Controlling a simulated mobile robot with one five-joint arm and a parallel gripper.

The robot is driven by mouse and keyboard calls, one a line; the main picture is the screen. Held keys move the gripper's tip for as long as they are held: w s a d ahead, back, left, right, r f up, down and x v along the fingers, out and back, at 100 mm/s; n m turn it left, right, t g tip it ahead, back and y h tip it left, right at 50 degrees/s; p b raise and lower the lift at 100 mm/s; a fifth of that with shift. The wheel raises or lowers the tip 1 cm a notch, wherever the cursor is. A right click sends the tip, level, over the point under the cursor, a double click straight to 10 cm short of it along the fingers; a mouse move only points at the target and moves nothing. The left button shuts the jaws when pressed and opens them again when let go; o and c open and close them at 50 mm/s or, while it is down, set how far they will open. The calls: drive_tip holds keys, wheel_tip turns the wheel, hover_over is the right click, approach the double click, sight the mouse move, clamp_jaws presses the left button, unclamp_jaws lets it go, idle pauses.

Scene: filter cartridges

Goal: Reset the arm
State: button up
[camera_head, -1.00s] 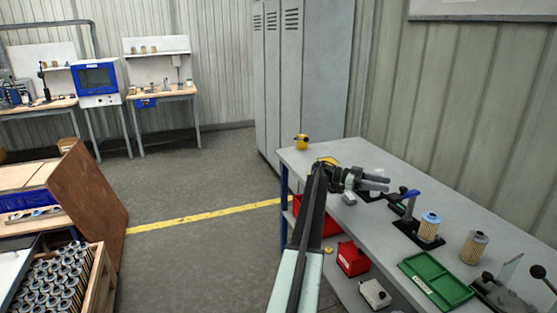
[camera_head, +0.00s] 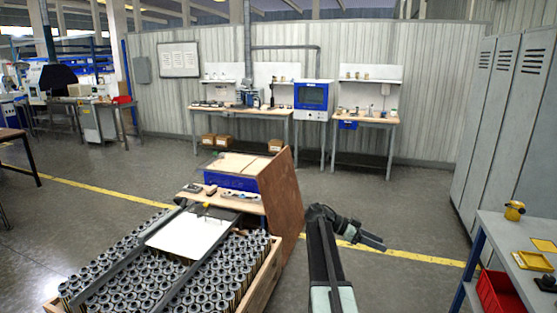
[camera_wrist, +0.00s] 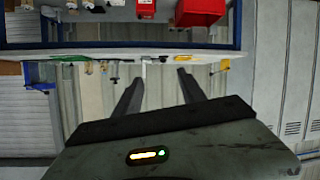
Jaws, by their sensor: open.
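My arm stretches forward from the bottom of the head view, and my gripper (camera_head: 372,243) points to the right over the floor, left of the grey workbench (camera_head: 518,232). In the wrist view my gripper (camera_wrist: 160,80) shows two dark fingers spread apart with nothing between them. The wrist picture appears upside down, with the bench and a red bin (camera_wrist: 201,12) near its top.
A wooden crate (camera_head: 262,277) full of filter cartridges stands at lower left, beside a brown board (camera_head: 283,205). Grey lockers (camera_head: 505,120) stand at right. A yellow item (camera_head: 514,211) sits on the bench. Floor beyond the yellow line (camera_head: 420,257) is clear.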

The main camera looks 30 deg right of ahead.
drive_tip(key=w+a+f+n+t+y+p, duration=0.1)
drive_tip(key=w+a+f+n+t, duration=0.15)
drive_tip(key=a, duration=0.75)
drive_tip(key=w+a+f+n+t+y, duration=0.15)
drive_tip(key=a+n, duration=0.25)
drive_tip(key=a, duration=0.6)
drive_tip(key=w+a+f+n+t+p, duration=0.1)
drive_tip(key=w+a+f+n+t, duration=0.15)
drive_tip(key=a, duration=0.65)
drive_tip(key=s+a+f+n+y, duration=0.2)
drive_tip(key=a+n, duration=0.3)
drive_tip(key=a, duration=0.3)
drive_tip(key=s+a+f+n+t+y, duration=0.1)
drive_tip(key=s+a+n+y, duration=0.1)
drive_tip(key=a, duration=0.6)
drive_tip(key=s+a+f+n+t+y, duration=0.1)
drive_tip(key=s+a+f+n+y, duration=0.1)
drive_tip(key=a+n+y, duration=0.2)
drive_tip(key=a+n, duration=0.3)
drive_tip(key=a, duration=0.2)
drive_tip(key=shift+f+n, duration=0.3)
